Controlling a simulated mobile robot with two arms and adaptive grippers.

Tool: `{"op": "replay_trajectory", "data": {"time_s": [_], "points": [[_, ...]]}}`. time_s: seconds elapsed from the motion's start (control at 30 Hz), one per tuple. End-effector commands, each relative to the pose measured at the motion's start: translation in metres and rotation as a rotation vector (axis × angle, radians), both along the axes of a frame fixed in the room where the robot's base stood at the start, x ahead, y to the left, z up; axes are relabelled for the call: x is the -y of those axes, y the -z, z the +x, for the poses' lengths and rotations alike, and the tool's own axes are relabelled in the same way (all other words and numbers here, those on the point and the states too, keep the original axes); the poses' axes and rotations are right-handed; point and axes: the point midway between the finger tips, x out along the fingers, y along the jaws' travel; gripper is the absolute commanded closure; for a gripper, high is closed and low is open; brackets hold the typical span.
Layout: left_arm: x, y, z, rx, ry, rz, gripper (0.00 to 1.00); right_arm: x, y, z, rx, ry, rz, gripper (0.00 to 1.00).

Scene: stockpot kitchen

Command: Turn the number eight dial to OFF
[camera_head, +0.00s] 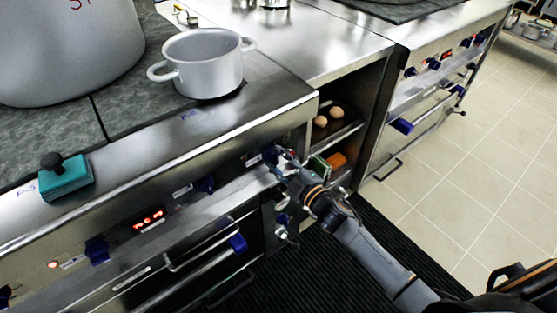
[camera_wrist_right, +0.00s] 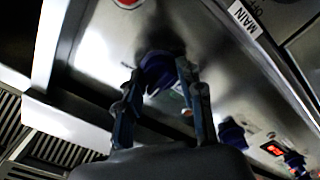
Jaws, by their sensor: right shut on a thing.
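A dark blue dial (camera_head: 270,153) sits on the steel front panel near the right end of the left stove. My right gripper (camera_head: 277,163) reaches it from the lower right and partly hides it. In the right wrist view the gripper's fingers (camera_wrist_right: 160,84) are shut on the sides of this dial (camera_wrist_right: 157,68). Its number and its pointer mark cannot be read. Other blue dials (camera_head: 205,184) (camera_head: 97,250) are along the same panel, to the left. My left gripper is not in view.
A grey pot (camera_head: 203,66) stands on the stove top, beside a larger pot (camera_head: 60,50). A teal block with a black knob (camera_head: 67,178) lies near the front edge. An open shelf (camera_head: 340,130) holds round brown items. A MAIN label (camera_wrist_right: 244,20) shows on the panel. Tiled floor is clear at right.

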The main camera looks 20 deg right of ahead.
Motion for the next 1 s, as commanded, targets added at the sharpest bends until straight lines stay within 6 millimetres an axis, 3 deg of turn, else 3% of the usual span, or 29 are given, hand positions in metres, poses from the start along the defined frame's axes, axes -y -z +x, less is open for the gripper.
{"op": "replay_trajectory", "data": {"time_s": [0.6,0.63,0.73,1.0], "points": [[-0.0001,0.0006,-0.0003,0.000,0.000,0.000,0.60,-0.0003,-0.0003,0.0000,0.015,-0.001,-0.040,0.94],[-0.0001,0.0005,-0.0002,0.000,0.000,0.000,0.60,-0.0003,-0.0003,0.0000,0.015,-0.001,-0.040,0.59],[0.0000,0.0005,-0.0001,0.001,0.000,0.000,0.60,-0.0003,-0.0003,0.0000,0.015,-0.001,-0.039,0.39],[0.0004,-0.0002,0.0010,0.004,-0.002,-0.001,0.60,-0.0001,-0.0001,-0.0001,0.014,0.000,-0.039,0.39]]}}
